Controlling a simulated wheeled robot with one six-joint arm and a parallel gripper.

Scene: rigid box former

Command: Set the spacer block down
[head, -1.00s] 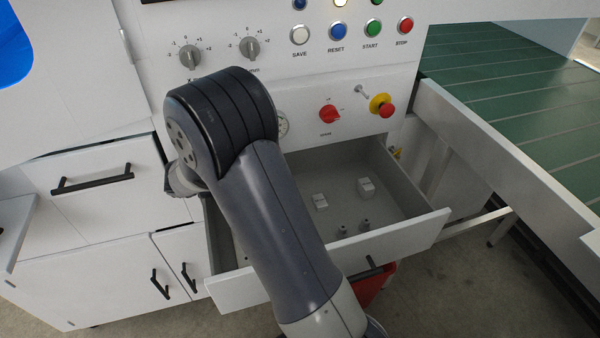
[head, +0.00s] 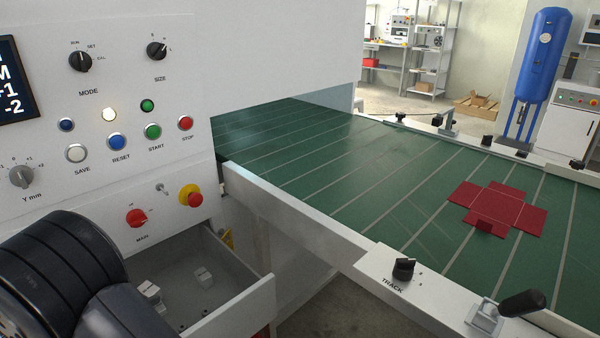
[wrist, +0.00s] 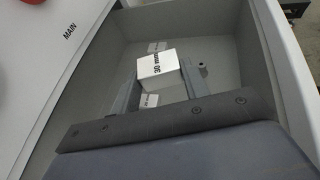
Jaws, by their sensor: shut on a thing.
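In the wrist view, a white spacer block (wrist: 158,66) marked "30 mm" sits between the two fingers of my gripper (wrist: 160,76). My gripper is shut on it, inside or just above the open grey drawer (wrist: 225,35). I cannot tell whether the block touches the drawer floor. Another white block (wrist: 150,100) lies in the drawer between the fingers, nearer the gripper body, and a further one (wrist: 158,46) shows partly behind the held block. In the head view the open drawer (head: 238,312) is at the lower left. My arm covers part of it and hides my gripper.
A small metal peg (wrist: 203,68) stands on the drawer floor to the right of the held block. The control panel (head: 115,190) rises behind the drawer. A green conveyor (head: 330,165) with a red flat box blank (head: 495,207) extends to the right, with a white rail along it.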

